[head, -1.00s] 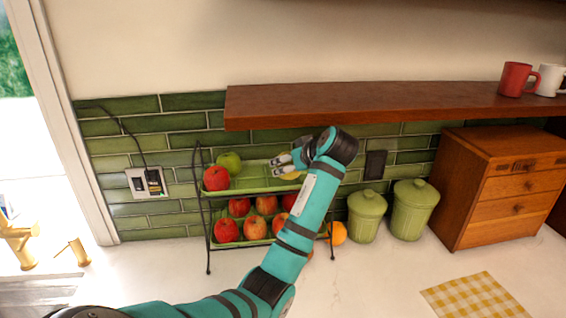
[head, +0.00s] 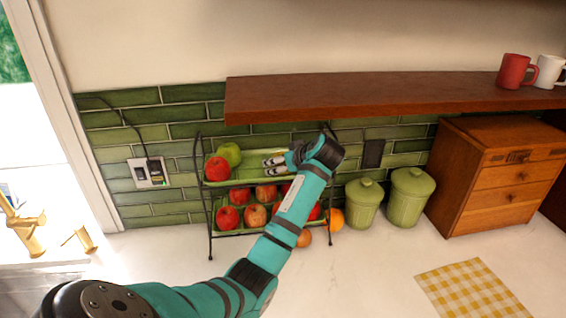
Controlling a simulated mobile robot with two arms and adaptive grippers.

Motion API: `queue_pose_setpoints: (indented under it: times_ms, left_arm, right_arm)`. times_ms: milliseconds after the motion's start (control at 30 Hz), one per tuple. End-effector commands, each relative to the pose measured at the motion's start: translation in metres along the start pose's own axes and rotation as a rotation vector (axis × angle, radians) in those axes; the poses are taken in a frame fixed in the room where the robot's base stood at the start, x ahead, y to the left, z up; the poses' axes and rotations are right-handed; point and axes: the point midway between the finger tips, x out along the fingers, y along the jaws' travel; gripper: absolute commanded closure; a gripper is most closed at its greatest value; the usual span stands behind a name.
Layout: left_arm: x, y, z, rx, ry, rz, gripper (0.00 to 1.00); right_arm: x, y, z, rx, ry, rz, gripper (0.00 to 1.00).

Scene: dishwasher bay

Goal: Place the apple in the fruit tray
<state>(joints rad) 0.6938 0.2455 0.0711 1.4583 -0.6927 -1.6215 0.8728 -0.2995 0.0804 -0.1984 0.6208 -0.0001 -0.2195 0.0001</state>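The fruit tray is a two-tier black wire stand with green trays. Its upper tray (head: 243,176) holds a red apple (head: 217,168) and a green apple (head: 230,153) at the left end. The lower tray holds several red and reddish apples (head: 228,217). My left gripper (head: 271,165) is over the middle of the upper tray, fingers pointing left. Its two pale fingers are apart, with nothing visible between them. My forearm hides the right part of the stand. My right gripper is not in view.
Two green canisters (head: 408,198) and a wooden drawer box (head: 497,185) stand further right. A wooden shelf (head: 380,100) overhangs the stand. The front counter is clear around a checked cloth (head: 475,290).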

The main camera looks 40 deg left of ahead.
Motion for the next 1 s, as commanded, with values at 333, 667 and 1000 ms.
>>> queue_pose_setpoints:
  times_ms: [333,667,1000]
  left_arm:
    - [-0.001,0.0,-0.001,0.0,-0.001,-0.001,0.13]
    - [-0.043,0.002,0.003,-0.005,0.001,0.006,0.13]
    - [-0.108,0.001,0.0,-0.003,0.0,0.003,0.13]
  right_arm:
    - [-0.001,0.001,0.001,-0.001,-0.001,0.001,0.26]
    - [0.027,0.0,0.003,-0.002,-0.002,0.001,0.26]
    - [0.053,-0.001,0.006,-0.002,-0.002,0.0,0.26]
